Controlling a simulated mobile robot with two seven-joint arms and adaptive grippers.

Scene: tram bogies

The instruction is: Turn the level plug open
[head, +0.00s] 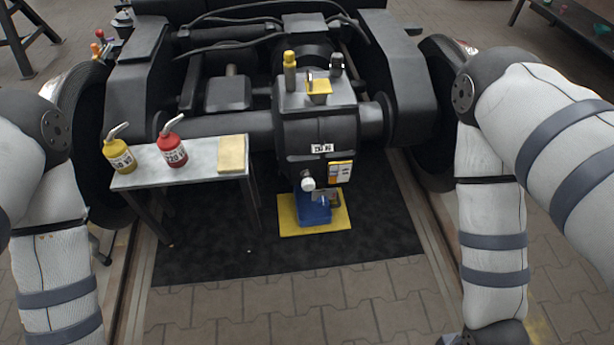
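The dark gearbox housing (315,130) of the bogie stands in the middle of the head view, with a small white label on its front. A white round knob-like part (308,184) sticks out low on its front face; it looks like the level plug, but its turn position is too small to tell. A yellow and white tag (340,172) is to its right. A blue container (313,209) stands below it on a yellow mat (340,222).
A small grey table (200,158) at left holds a yellow oil can (118,155), a red oil can (172,150) and a yellow cloth or pad (232,154). Wheels flank the bogie. The dark floor mat (300,262) before the gearbox is clear.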

